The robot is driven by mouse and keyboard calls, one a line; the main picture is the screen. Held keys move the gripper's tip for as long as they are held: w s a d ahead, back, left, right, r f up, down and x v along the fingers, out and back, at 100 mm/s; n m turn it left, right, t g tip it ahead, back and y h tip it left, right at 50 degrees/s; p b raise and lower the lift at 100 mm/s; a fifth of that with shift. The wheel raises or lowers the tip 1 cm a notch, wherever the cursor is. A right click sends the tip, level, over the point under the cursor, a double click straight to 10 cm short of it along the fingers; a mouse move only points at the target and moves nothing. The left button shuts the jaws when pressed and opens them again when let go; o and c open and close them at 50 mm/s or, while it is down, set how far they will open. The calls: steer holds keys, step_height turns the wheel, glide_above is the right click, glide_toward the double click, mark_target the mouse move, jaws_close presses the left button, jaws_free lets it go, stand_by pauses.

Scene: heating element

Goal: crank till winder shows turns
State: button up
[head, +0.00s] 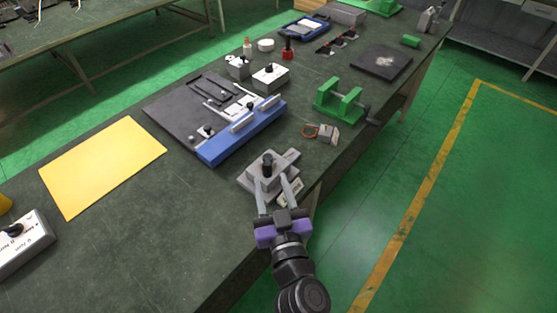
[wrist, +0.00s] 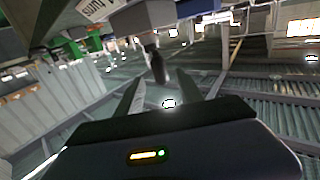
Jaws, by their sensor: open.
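The winder (head: 254,186) is a grey block unit near the bench's front edge, with an upright dark crank knob (head: 267,162) on top. A pale label plate sits on its near right side, partly behind a finger. The wrist view shows part of this label (wrist: 92,8) upside down, its text cut off; I cannot read a turn count. My gripper (head: 275,187) is open, its two fingers reaching toward the winder from the near side. In the wrist view the dark knob (wrist: 157,66) appears between the fingertips (wrist: 160,82), with no visible grip on it.
A blue-edged fixture (head: 243,133) stands behind the winder. A small grey part with an orange loop (head: 327,134) and a green bracket (head: 340,100) stand to its right. A yellow sheet (head: 102,165) lies left.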

mark_target(267, 162)
steer(key=shift+w+a+r, duration=0.25)
steer(key=shift+w+r, duration=0.05)
steer(key=shift+w, duration=0.3)
steer(key=shift+p+x, duration=0.85)
steer(key=shift+x, duration=2.65)
steer(key=shift+f, duration=0.1)
jaws_close()
